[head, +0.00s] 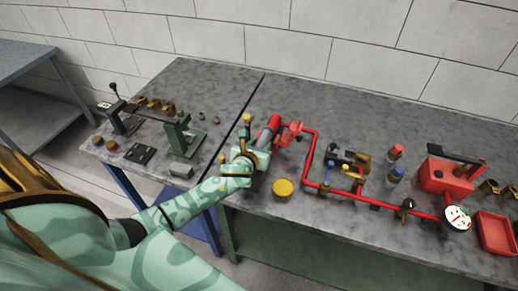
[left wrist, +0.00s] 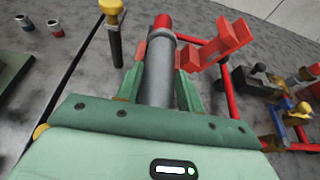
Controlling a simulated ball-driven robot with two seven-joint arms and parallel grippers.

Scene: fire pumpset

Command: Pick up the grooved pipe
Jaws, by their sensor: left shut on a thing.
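The grooved pipe (left wrist: 158,75) is a grey cylinder with a red far end, between the two green fingers of my left gripper (left wrist: 160,82) in the left wrist view. The fingers are shut on it from both sides. In the head view my left gripper (head: 252,152) is over the front-left of the right table, and the pipe's red part (head: 269,129) shows beyond it. The pipe's near end is hidden by the gripper. I cannot tell whether the pipe is clear of the tabletop. My right gripper is not in view.
A red bracket (left wrist: 222,48) stands right beside the pipe. A red pipe run (head: 308,160) leads right to a gauge (head: 457,218). A yellow-topped tool (left wrist: 113,8) is at left. A yellow disc (head: 283,189) lies in front. A green press (head: 182,138) stands on the left table.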

